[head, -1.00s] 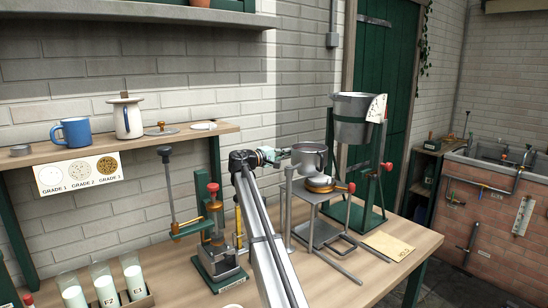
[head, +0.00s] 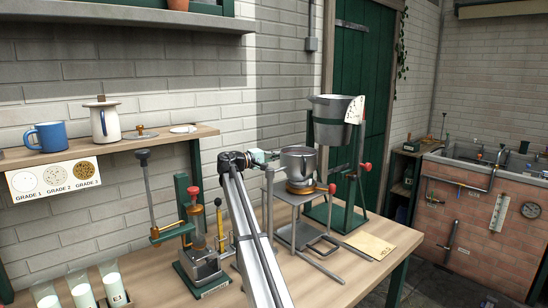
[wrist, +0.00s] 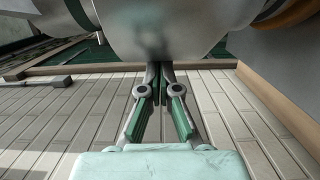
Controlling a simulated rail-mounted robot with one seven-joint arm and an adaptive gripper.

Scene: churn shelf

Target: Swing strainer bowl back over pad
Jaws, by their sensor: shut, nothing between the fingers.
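The grey metal strainer bowl (head: 298,161) sits just above a brass-coloured round piece (head: 300,187) on the small metal stand. Its grey wall also fills the top of the wrist view (wrist: 170,35). I cannot make out the pad for certain; the bowl hides the top of the brass piece. My gripper (head: 277,155) is at the bowl's left side. In the wrist view my gripper (wrist: 160,70) is shut and empty, with its fingertips against or very near the bowl's wall. Whether they touch cannot be told.
A larger metal hopper (head: 334,120) stands behind the bowl on a green frame. A red-knobbed lever (head: 332,188) sticks out right of the brass piece. A green device with a red knob (head: 195,192) stands left of my arm. A card (head: 370,246) lies at front right.

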